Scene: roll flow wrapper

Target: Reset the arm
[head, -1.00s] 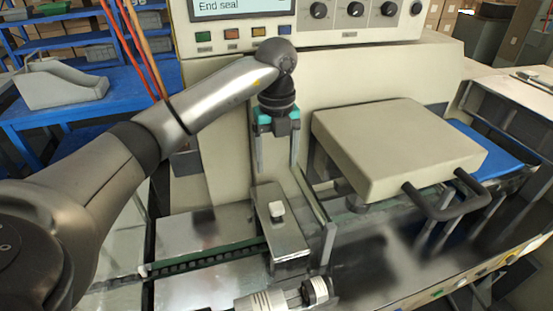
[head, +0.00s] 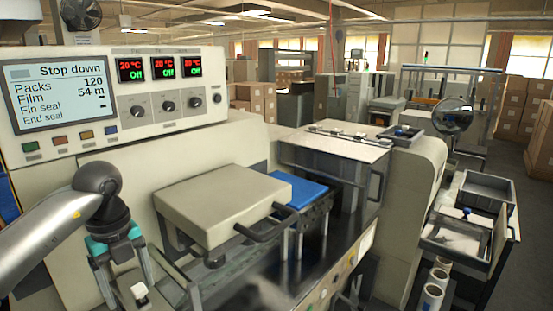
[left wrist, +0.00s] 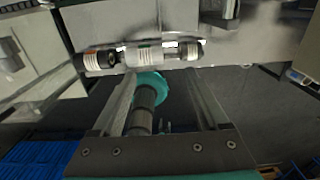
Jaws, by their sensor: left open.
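My left gripper (head: 128,278) is at the lower left of the head view, pointing down in front of the beige wrapping machine (head: 235,145). Its two grey fingers stand apart under a teal mount, with nothing seen held between them. A small white block (head: 139,292) on a metal part shows near the fingertips; whether they touch is unclear. In the left wrist view the open fingers (left wrist: 163,85) reach toward a metal shaft with white-labelled collars (left wrist: 143,57), which looks apart from them. My right gripper is not in view.
A beige cover (head: 222,208) with a black handle and a blue pad (head: 300,189) stand right of my gripper. The machine's screen (head: 62,95) reads "Stop down", and its three red displays (head: 168,68) read 20 °C, Off. White rolls (head: 432,296) and grey trays (head: 487,189) are at right.

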